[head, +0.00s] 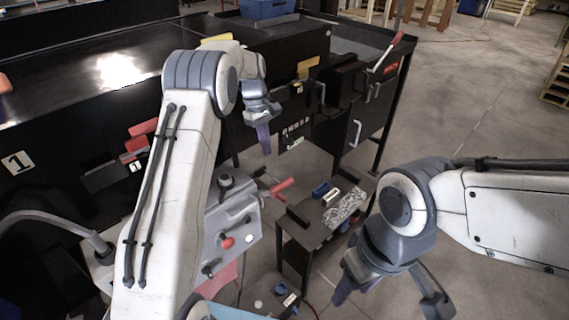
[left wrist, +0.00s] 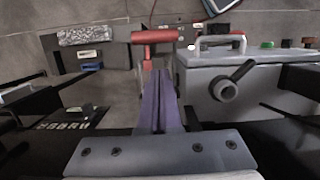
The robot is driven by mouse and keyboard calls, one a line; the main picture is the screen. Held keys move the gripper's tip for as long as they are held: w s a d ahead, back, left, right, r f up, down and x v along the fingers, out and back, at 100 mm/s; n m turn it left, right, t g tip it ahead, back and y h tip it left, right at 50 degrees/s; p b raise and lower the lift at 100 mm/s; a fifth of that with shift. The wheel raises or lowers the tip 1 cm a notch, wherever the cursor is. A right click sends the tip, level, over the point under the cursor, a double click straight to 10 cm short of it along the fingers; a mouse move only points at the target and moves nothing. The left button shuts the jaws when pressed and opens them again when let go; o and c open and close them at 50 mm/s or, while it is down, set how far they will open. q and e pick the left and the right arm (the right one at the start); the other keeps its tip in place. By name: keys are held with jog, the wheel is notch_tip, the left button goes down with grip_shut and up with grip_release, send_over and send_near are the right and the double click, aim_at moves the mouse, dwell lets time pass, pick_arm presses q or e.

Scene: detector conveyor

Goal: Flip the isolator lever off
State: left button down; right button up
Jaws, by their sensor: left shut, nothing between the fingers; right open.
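A lever with a red grip (head: 283,187) sticks out beside the grey control box (head: 237,213) in the head view. In the left wrist view, a red T-shaped handle (left wrist: 154,37) stands just beyond my left fingertips, beside the grey box (left wrist: 262,75). Another long lever with a red grip (head: 388,53) rises from the black cabinet at the back right. I cannot tell from labels which one is the isolator. My left gripper (head: 265,145) is shut and empty above the nearer lever, and its closed fingers show in the wrist view (left wrist: 160,85). My right gripper (head: 390,291) is open and empty.
A small dark table (head: 306,238) with a grey speckled piece (head: 345,206) and a blue block (head: 320,190) stands right of the control box. The black conveyor housing (head: 90,70) runs along the back left.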

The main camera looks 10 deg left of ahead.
pick_arm(q)
jog(key=d+f+p, duration=0.3)
jog(key=f, duration=0.6)
jog(key=shift+s+f, duration=0.4)
jog(key=shift+d, duration=0.1)
